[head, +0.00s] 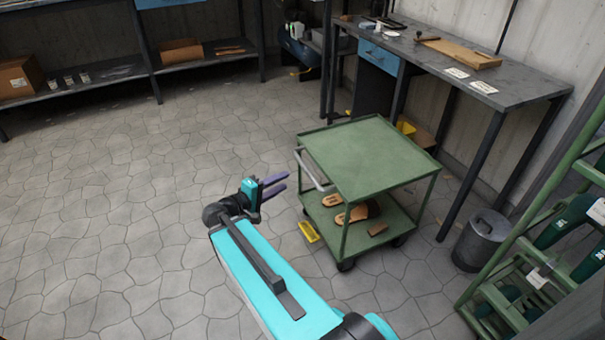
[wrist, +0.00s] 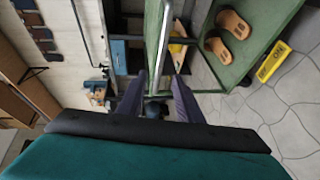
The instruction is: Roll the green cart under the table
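The green cart (head: 370,155) stands on the floor in front of the table (head: 520,88), outside its front legs. Its silver handle (head: 312,172) is on the left side, facing my gripper. Sandal soles lie on its lower shelf, which also shows in the wrist view (wrist: 236,68). My gripper (head: 286,183) is open and empty, just left of the handle, with its purple fingers pointing at the cart. In the wrist view, the handle (wrist: 161,50) runs toward the gap between the fingers (wrist: 168,85). I cannot tell whether they touch it.
A grey bin (head: 482,240) stands right of the cart, near a green rack (head: 540,230). A yellow item (head: 309,232) lies on the floor by the cart's left. A dark cabinet fills the table's left underside. The left floor is clear.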

